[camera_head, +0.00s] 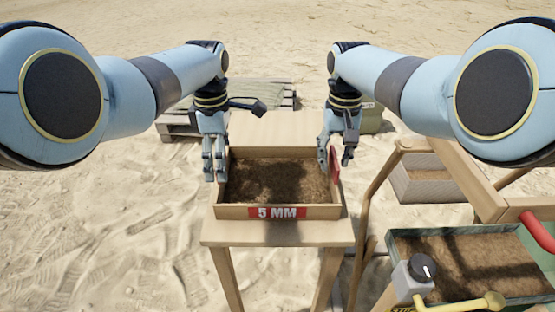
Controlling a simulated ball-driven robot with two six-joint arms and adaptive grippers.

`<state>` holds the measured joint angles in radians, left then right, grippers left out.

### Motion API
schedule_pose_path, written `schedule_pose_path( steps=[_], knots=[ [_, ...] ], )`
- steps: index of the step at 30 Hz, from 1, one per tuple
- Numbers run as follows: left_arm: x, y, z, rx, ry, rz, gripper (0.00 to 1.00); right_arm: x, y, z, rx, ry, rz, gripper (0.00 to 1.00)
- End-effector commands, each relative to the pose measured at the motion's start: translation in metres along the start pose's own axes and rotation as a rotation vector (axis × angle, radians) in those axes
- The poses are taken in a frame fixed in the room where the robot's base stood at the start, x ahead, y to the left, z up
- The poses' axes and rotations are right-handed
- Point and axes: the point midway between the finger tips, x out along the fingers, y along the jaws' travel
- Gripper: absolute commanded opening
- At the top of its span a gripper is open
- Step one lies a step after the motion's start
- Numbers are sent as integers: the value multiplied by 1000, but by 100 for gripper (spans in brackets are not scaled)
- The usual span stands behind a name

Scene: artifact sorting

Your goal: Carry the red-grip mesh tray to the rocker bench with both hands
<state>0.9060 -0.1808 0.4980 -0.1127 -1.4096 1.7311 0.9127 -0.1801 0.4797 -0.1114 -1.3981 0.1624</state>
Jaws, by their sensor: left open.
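The mesh tray (238,211) is a wooden-sided box with dark soil inside and a red "5 MM" label on its near wall. It sits on a small wooden table (225,232). A red grip (336,167) shows on its right side; the left grip is hidden. My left gripper (214,174) is open at the tray's left wall, fingers pointing down. My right gripper (335,158) is at the right wall, with its fingers apart on either side of the wall near the red grip. I cannot tell whether the fingers touch the tray.
A wooden frame (470,185) stands at right, with a light soil-filled box (432,187) behind it and a green-edged soil bin (455,230) in front. A red bar (537,232) and a yellow lever (490,301) stick out there. A pallet (180,124) lies behind. Sand at left is clear.

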Motion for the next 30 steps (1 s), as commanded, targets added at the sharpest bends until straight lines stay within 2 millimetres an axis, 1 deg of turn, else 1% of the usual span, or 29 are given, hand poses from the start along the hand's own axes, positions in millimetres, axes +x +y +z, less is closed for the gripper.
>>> schedule_pose_path(
  steps=[5, 8, 11, 15, 18, 21, 25, 30],
  knots=[
    [-3, 0, 0, 0, 0, 1, 100, 0, 0, 0, 0, -1, 0, 33],
    [-13, 2, 0, 0, 0, 4, 100, 0, 0, 0, 0, -1, 0, 33],
    [-28, 1, 0, 0, -1, 4, 100, 0, 0, 0, 0, -1, 0, 33],
    [-63, 1, 0, -1, -1, 6, 100, 0, 0, 0, 0, -1, 0, 33],
    [-85, 1, 1, 0, -1, 4, 100, 0, 0, 0, 0, -1, 1, 33],
    [-102, 1, 0, 0, -1, 2, 100, 0, 0, 0, 0, -1, 1, 33],
    [-115, 0, 0, 0, -1, 0, 100, 0, 0, 0, 0, -1, 1, 33],
    [-120, 0, 0, 0, 0, -1, 100, -6, 0, 0, 0, 0, 0, 33]
  ],
)
